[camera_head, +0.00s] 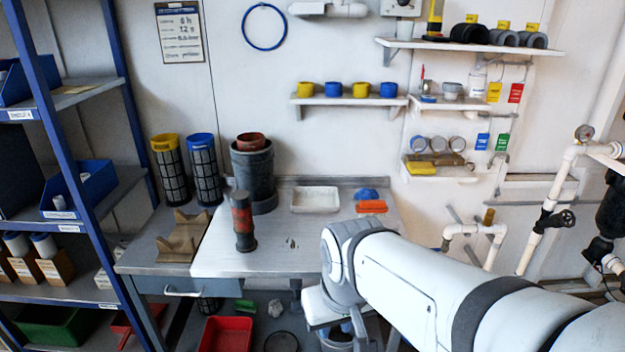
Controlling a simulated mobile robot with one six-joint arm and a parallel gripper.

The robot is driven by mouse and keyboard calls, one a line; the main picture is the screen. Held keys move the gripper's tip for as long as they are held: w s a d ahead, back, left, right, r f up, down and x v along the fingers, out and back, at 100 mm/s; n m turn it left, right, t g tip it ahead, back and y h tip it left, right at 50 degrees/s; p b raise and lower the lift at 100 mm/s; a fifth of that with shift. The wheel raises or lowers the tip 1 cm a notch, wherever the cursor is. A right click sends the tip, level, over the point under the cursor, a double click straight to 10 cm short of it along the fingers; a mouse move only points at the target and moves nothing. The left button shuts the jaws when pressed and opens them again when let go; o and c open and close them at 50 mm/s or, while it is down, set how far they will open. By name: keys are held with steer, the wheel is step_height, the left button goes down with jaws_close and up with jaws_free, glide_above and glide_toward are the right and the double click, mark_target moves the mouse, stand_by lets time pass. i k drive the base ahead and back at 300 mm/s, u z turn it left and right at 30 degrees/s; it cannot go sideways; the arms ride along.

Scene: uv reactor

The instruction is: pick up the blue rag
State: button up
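A small rounded blue lump (366,194), which looks like the blue rag, lies at the back right of the metal workbench (225,262). It sits just behind a flat orange-red block (371,207). My white arm reaches in from the lower right, and its wrist bends down at the bench's front right edge. My gripper (342,332) is low in front of the bench, well nearer than the blue lump and apart from it. Its fingers are mostly hidden by my arm, so their opening and anything between them cannot be made out.
A white tray (315,200), a dark pot (254,178), a dark-red cylinder (243,222) and mesh filters (205,168) stand on the bench. A blue-framed shelf (102,180) is at left, white piping (545,210) at right. The bench's front middle is mostly clear.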

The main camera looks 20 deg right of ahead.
mark_target(363, 193)
steer(key=u, duration=0.4)
steer(key=k, duration=0.25)
steer(key=z, duration=1.25)
steer(key=i, duration=1.4)
steer(key=z, duration=0.1)
